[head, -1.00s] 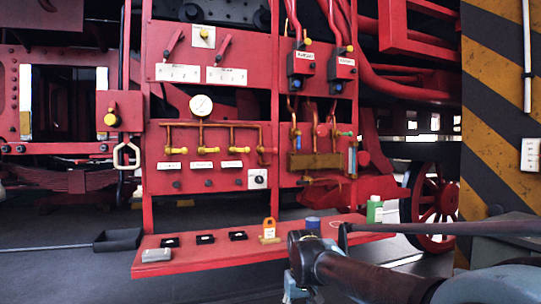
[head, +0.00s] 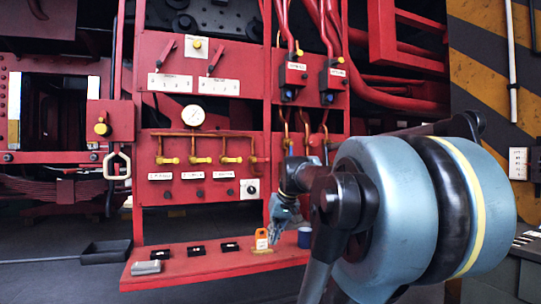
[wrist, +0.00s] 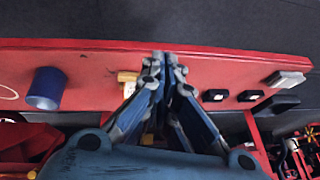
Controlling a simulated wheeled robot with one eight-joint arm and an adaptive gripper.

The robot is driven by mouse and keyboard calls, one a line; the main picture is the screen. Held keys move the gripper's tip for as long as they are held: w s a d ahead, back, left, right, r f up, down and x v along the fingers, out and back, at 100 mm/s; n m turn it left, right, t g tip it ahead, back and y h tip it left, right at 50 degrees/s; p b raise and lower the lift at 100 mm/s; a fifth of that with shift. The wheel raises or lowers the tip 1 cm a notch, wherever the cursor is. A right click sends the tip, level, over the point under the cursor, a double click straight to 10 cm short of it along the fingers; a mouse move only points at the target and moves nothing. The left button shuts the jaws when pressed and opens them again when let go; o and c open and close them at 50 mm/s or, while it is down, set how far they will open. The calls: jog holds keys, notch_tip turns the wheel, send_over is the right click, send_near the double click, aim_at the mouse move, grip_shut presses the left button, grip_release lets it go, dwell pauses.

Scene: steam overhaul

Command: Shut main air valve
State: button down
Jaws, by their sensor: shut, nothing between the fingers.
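A brass pipe (head: 200,134) under a round gauge (head: 194,117) on the red panel carries three valves with yellow handles: left (head: 167,160), middle (head: 200,160) and right (head: 231,160). All three handles look sideways. White labels sit beneath them, too small to read, so I cannot tell which is the main air valve. My gripper (head: 277,234) is shut and empty, pointing down over the red shelf, to the right of and below these valves. In the wrist view its fingertips (wrist: 163,58) meet above the shelf.
The red shelf (head: 190,270) holds an orange-and-white tag (head: 262,239), a blue cup (head: 305,237), several small black blocks and a grey block (head: 147,267). A black tray (head: 106,252) lies on the floor at left. Two red levers (head: 217,56) stand above the gauge. My arm hides the panel's lower right.

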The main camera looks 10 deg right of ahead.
aim_at(261, 160)
jog(key=w+d+r+t, duration=0.2)
jog(key=w+d+r, duration=0.1)
jog(key=w+r, duration=0.6)
jog(key=w+d+r+t+y, duration=0.1)
jog(key=w+d+r+t, duration=0.1)
jog(key=w+r, duration=0.8)
jog(key=w+d+r+t, duration=0.2)
jog(key=w+r, duration=0.7)
jog(key=r, duration=0.9)
jog(key=d, duration=0.2)
jog(key=shift+w+d+r+y, duration=0.15)
jog(key=shift+w+d+y, duration=0.15)
jog(key=shift+w+d, duration=0.1)
jog(key=x, duration=0.4)
jog(key=s+f+x, duration=0.1)
jog(key=x, duration=0.3)
jog(key=f+x, duration=0.1)
jog(key=x, duration=0.4)
jog(key=shift+s+a+f, duration=0.15)
jog(key=shift+s, duration=0.3)
jog(key=shift+a, duration=0.1)
